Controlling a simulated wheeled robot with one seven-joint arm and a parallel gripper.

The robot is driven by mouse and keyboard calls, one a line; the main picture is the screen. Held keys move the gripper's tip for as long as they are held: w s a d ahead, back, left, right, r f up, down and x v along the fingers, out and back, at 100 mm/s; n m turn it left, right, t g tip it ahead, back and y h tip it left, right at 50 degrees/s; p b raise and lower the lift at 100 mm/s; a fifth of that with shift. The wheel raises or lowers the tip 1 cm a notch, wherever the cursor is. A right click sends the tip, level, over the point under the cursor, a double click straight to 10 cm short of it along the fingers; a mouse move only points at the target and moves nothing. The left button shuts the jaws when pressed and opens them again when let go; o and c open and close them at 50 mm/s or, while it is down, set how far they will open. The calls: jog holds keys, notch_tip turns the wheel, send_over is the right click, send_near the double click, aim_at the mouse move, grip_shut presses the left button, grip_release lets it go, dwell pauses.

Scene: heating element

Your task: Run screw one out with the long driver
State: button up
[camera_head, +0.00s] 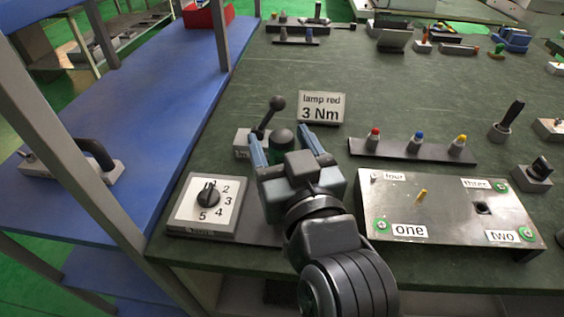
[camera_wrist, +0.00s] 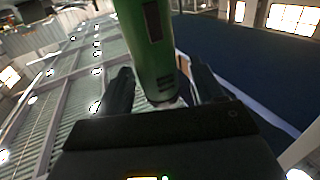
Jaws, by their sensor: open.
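My gripper (camera_head: 293,147) is open at the middle of the bench. A green driver with a dark round cap (camera_head: 283,137) stands between its fingers; I cannot tell whether it is the long one. In the wrist view the green driver body (camera_wrist: 148,45) rises between the two dark fingers (camera_wrist: 160,88), which do not clearly press on it. Screw one (camera_head: 381,225) sits in a green ring at the front left corner of the metal plate (camera_head: 450,205), beside the label "one" (camera_head: 409,231). The driver's lower end is hidden by my gripper.
A dial box (camera_head: 205,203) stands left of my gripper, with a lever box (camera_head: 243,143) behind it. A sign reading "lamp red 3 Nm" (camera_head: 322,107) stands behind. A rack with red, blue and yellow-topped pieces (camera_head: 400,150) lies behind the plate. Screws two (camera_head: 527,233) and three (camera_head: 501,187) show.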

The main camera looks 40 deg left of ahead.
grip_shut()
dwell(0.6)
